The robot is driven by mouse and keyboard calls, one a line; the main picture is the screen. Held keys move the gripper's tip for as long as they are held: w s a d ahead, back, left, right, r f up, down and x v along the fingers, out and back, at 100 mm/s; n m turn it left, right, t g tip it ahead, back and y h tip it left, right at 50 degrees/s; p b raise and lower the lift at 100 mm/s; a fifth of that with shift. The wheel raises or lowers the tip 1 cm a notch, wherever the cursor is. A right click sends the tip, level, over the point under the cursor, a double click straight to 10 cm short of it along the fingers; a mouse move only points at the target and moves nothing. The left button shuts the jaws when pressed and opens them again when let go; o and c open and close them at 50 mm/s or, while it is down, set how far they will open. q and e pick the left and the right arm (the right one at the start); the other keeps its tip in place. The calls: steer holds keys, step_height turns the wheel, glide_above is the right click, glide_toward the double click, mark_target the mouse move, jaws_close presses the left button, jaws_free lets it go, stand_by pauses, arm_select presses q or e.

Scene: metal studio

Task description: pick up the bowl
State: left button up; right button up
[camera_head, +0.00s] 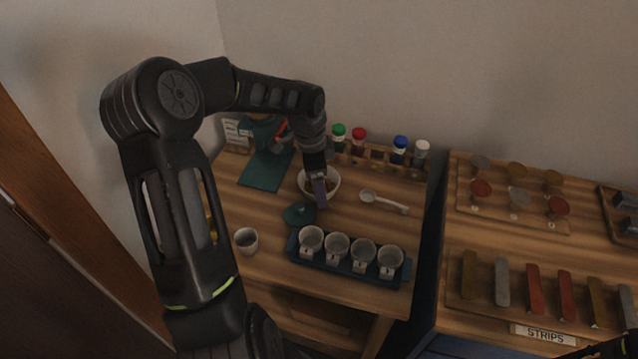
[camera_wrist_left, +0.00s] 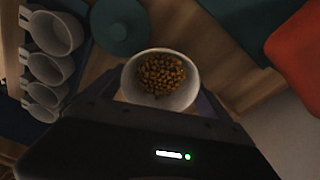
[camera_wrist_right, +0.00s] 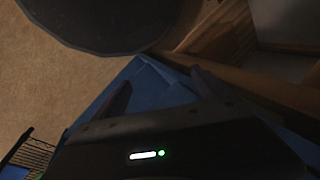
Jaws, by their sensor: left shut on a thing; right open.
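The white bowl (camera_head: 331,182) sits at the back middle of the left wooden table, with small brown pieces inside. My left gripper (camera_head: 318,190) reaches down over it from above and is shut on it. In the left wrist view the bowl (camera_wrist_left: 160,80) lies between the fingers, its inside full of brown grains. I cannot tell whether the bowl is clear of the table. My right gripper (camera_wrist_right: 160,85) is open and empty, low down beside a blue surface; in the head view only a dark part shows at the bottom right corner.
A blue tray (camera_head: 350,266) with several white cups stands in front of the bowl. A dark green round lid (camera_head: 300,214), a white spoon (camera_head: 384,202) and a single cup (camera_head: 246,241) lie around it. Capped bottles (camera_head: 359,139) line the back. A second table (camera_head: 480,245) is at right.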

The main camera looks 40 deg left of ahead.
arm_select(q)
step_height(320, 180, up, 9)
stand_by(0.3)
steer(key=shift+r, duration=0.15)
stand_by(0.4)
